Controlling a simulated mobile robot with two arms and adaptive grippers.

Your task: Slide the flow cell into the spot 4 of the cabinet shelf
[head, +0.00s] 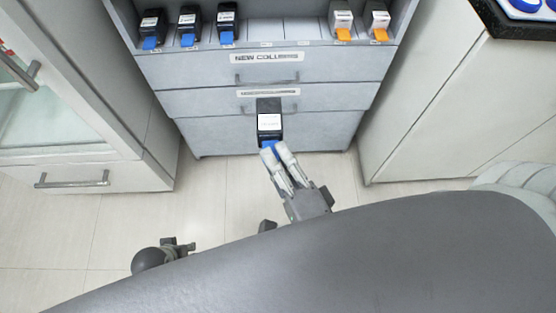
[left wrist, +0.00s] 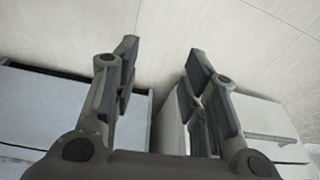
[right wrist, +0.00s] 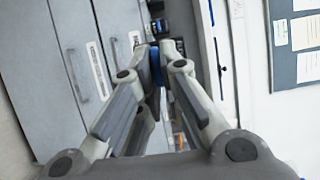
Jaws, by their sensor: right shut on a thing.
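The flow cell (head: 269,123) is black with a white label and a blue tab. My right gripper (head: 281,154) is shut on its blue tab (right wrist: 156,66) and holds it in front of the cabinet drawers, below the shelf in the picture. The cabinet shelf (head: 283,32) runs along the top of the head view. It has an empty stretch of spots between the black cells on the left and the white ones on the right. My left gripper (head: 180,246) is low and away from the cabinet; its fingers are apart and empty in the left wrist view (left wrist: 160,75).
Three black cells with blue tabs (head: 188,25) stand on the shelf's left. Two white cells with orange tabs (head: 342,20) stand on its right. Handled drawers (head: 200,70) lie below. A glass-door cabinet (head: 75,110) is at left, a counter unit (head: 440,100) at right.

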